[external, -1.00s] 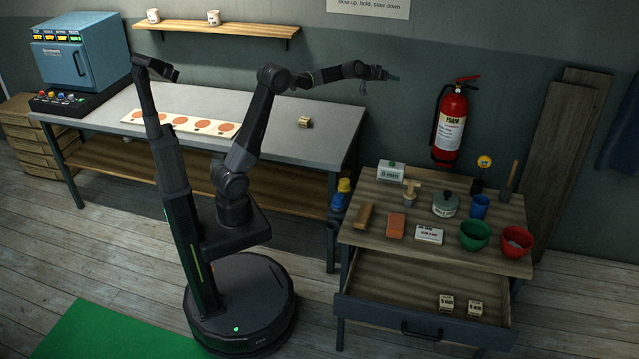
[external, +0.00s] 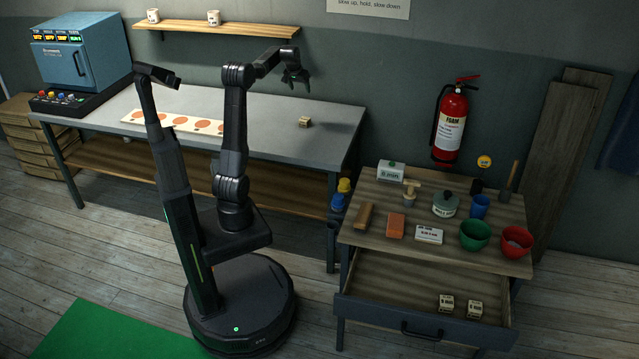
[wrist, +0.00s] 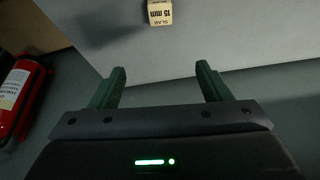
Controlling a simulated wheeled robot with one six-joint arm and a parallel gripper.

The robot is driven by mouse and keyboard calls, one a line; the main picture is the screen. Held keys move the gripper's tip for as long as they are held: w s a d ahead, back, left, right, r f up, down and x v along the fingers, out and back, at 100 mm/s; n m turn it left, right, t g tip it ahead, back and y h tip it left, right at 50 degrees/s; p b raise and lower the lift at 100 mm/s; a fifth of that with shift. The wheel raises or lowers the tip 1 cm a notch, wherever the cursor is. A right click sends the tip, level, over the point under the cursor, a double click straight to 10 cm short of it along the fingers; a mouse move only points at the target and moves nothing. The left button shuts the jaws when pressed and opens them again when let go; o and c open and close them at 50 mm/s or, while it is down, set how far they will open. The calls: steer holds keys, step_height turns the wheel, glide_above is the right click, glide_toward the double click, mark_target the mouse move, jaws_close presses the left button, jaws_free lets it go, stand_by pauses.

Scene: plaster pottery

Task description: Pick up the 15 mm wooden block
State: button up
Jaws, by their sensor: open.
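The wooden block (external: 305,122) sits on the right part of the grey workbench top. In the wrist view the block (wrist: 160,13) is at the top edge, partly cut off, and its face reads "SLAB 15 mm". My gripper (external: 296,84) points down above the bench, higher than the block and apart from it. In the wrist view my gripper (wrist: 162,78) is open, with nothing between its two green fingers. The block lies beyond the fingertips, roughly centred between them.
The bench top (external: 268,137) is clear around the block. A white board with orange discs (external: 180,123) lies left on it. A wooden shelf (external: 225,29) with two cups hangs behind. An open drawer (external: 390,290) at right holds two similar blocks. A fire extinguisher (external: 452,122) hangs on the wall.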

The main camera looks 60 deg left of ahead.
glide_toward(304, 119)
steer(key=x, duration=0.4)
steer(key=shift+w+d+f, duration=0.1)
steer(key=shift+w+d, duration=0.1)
steer(key=shift+d, duration=0.05)
steer(key=shift+a+b+x, duration=0.2)
steer(key=shift+b+x, duration=0.1)
steer(key=shift+x, duration=2.9)
steer(key=shift+s, duration=0.1)
steer(key=c, duration=1.1)
